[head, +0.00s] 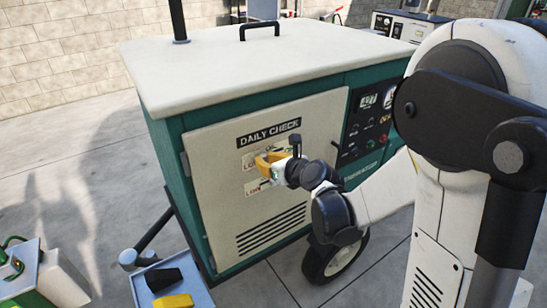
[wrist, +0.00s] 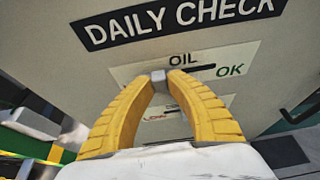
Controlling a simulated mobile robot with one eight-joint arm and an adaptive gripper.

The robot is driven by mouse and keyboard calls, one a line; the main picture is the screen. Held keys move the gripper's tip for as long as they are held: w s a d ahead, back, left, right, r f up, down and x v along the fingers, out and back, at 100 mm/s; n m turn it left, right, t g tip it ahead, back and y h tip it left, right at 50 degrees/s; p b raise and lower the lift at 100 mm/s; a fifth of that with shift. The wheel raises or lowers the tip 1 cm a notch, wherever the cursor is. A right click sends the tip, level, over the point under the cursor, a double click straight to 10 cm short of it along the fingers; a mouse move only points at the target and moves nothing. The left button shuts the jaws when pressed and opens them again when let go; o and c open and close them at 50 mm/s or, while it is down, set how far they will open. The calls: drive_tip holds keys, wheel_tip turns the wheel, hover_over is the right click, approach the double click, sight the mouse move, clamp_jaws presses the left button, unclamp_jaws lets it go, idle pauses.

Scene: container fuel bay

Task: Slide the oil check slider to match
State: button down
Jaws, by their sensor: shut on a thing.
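The generator's cream door panel (head: 222,200) carries a DAILY CHECK label (head: 269,139). In the wrist view, the OIL plate (wrist: 207,60) has a dark horizontal slot and a green OK at its right end. My gripper (head: 267,160) is at this plate, its yellow fingers shut on the small grey oil slider knob (wrist: 159,75). The knob sits left of the OIL lettering, with open slot to its right. The plate's left end is partly hidden by a finger. A lower plate (wrist: 154,115) with red lettering shows between the fingers.
The generator's control panel (head: 371,120) with gauge and buttons is right of the door. A wheel (head: 336,262) stands below. A blue tray (head: 146,296) with black and yellow items and a pale canister (head: 55,280) are at lower left. Open paved floor lies left.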

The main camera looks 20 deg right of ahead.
drive_tip(key=shift+a, duration=0.1)
drive_tip(key=c, duration=1.3)
unclamp_jaws()
drive_tip(key=shift+a, duration=0.15)
drive_tip(key=v, duration=1.2)
